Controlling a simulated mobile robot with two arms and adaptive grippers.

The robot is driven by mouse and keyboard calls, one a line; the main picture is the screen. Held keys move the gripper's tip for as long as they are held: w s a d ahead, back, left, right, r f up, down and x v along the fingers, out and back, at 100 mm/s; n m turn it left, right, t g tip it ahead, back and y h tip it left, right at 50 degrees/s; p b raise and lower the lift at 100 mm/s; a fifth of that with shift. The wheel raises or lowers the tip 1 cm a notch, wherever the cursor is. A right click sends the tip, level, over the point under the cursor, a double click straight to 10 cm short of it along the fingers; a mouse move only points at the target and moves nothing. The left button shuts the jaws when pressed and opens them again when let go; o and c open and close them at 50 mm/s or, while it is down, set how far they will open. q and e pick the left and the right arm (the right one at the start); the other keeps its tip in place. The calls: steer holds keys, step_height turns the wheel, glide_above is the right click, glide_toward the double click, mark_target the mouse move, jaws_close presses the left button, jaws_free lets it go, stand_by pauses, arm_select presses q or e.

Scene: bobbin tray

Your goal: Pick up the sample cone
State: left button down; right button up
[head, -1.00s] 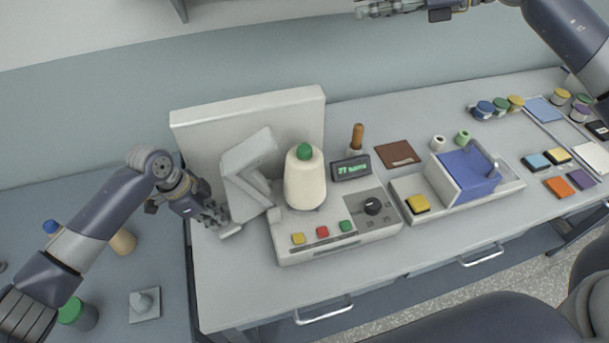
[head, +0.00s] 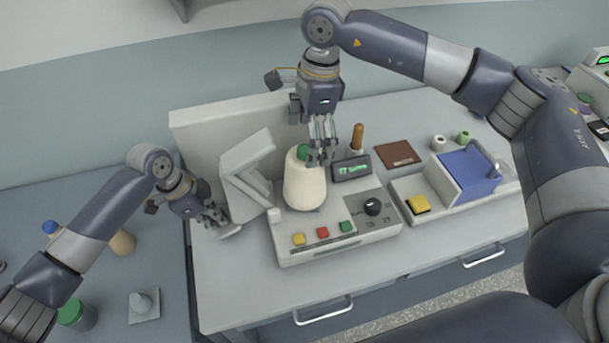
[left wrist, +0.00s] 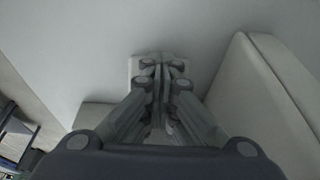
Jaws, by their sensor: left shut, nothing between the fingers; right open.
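The sample cone (head: 304,186) is cream with a green tip and stands upright on the grey winding machine (head: 330,244). My right gripper (head: 319,160) is open and points down at the top of the cone, with its fingers partly over the green tip. Whether the fingers touch the cone cannot be told. My left gripper (head: 222,224) is shut and empty beside the machine's light grey angled arm (head: 249,166). In the left wrist view the left gripper's fingers (left wrist: 160,68) are together against a pale surface.
A white panel (head: 206,137) stands behind the machine. A small display (head: 351,168) and a brown peg (head: 357,136) stand right of the cone. A blue-topped box (head: 466,173) and a yellow block (head: 418,203) are further right. The front of the table is clear.

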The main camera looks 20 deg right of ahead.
mark_target(302, 163)
steer(key=shift+a+f, duration=0.25)
steer(key=shift+f, duration=0.9)
steer(key=shift+a+f, duration=0.2)
steer(key=shift+f, duration=1)
steer(key=shift+a+f, duration=0.25)
steer(key=shift+f, duration=0.9)
steer(key=c, duration=1.4)
